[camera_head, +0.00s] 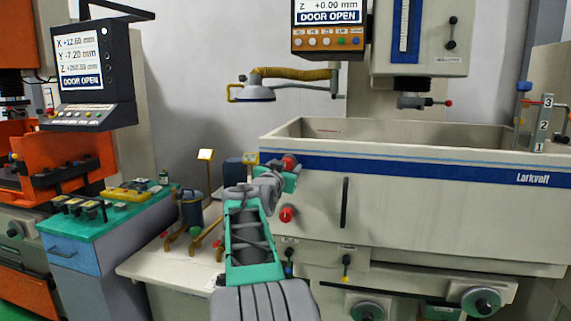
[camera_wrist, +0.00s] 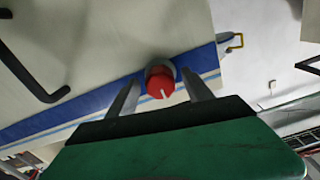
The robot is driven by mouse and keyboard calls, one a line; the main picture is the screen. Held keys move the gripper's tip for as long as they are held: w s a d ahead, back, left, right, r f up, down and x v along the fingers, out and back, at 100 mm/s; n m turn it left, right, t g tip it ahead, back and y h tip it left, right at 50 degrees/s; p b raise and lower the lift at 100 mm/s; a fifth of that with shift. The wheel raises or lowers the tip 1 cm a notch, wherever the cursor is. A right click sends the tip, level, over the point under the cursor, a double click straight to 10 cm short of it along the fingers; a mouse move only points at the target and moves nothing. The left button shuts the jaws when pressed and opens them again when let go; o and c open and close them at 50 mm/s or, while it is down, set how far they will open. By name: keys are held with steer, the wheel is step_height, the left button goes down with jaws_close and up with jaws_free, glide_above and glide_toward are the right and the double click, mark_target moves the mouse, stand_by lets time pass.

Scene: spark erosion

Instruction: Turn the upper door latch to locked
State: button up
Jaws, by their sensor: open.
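The upper door latch (camera_head: 290,162) is a red round knob at the left end of the blue stripe on the machine's tank door. In the wrist view the same latch (camera_wrist: 161,79) shows a white pointer line on its face. My gripper (camera_head: 283,167) is at this latch and partly hides it. In the wrist view my gripper (camera_wrist: 159,82) is open, with one finger on each side of the knob; I cannot tell whether they touch it. The lower red latch (camera_head: 286,214) is below on the same door panel.
A black door handle (camera_head: 345,203) stands to the right of the latches and also shows in the wrist view (camera_wrist: 32,75). A bench (camera_head: 165,266) with fixtures is to the left. The monitor (camera_head: 328,17) reads DOOR OPEN.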

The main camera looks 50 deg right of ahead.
steer(key=shift+w+d, duration=0.15)
steer(key=shift+d, duration=0.2)
jaws_close()
stand_by(0.4)
